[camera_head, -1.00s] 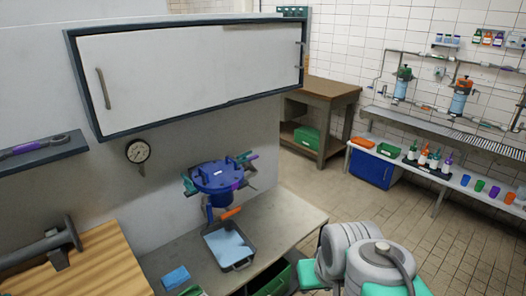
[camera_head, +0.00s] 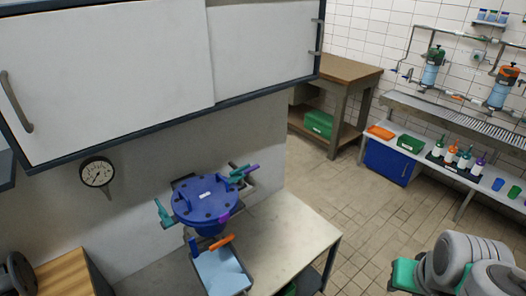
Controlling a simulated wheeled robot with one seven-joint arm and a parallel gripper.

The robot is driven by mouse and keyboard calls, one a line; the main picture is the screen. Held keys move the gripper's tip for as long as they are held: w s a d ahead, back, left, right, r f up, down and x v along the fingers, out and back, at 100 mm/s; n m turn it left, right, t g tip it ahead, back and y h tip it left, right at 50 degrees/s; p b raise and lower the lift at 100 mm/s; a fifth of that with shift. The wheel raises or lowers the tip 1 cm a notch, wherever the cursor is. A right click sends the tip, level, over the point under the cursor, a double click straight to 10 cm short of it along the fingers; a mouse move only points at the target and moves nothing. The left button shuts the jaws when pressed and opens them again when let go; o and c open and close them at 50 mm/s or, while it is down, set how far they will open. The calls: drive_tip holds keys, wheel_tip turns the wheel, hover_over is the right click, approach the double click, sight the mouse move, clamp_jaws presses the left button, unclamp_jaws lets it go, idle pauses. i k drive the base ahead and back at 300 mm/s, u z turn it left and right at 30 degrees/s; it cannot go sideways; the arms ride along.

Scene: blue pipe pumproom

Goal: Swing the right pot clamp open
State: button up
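The blue pot (camera_head: 205,197) with a round bolted lid is mounted at the wall above the bench. On its right side is a teal clamp (camera_head: 238,174) with a purple end, beside a grey pipe fitting. Another teal clamp (camera_head: 164,213) sticks out on the pot's left side. A small purple part (camera_head: 223,218) is at the lid's front rim. Whether the right clamp is fastened is too small to tell. Grey and teal links of my arm show at the lower right, well apart from the pot. My gripper is out of the picture.
A grey tray with a blue sheet (camera_head: 222,272) and an orange handle (camera_head: 222,243) lie below the pot. A white wall cabinet (camera_head: 120,80) overhangs from above. Tiled floor (camera_head: 345,200) is free right of the bench (camera_head: 290,240).

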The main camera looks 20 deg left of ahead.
sight(236, 175)
drive_tip(key=u, duration=0.35)
drive_tip(key=i, duration=0.7)
drive_tip(key=u, duration=0.85)
drive_tip(key=i, duration=0.3)
drive_tip(key=u, duration=0.4)
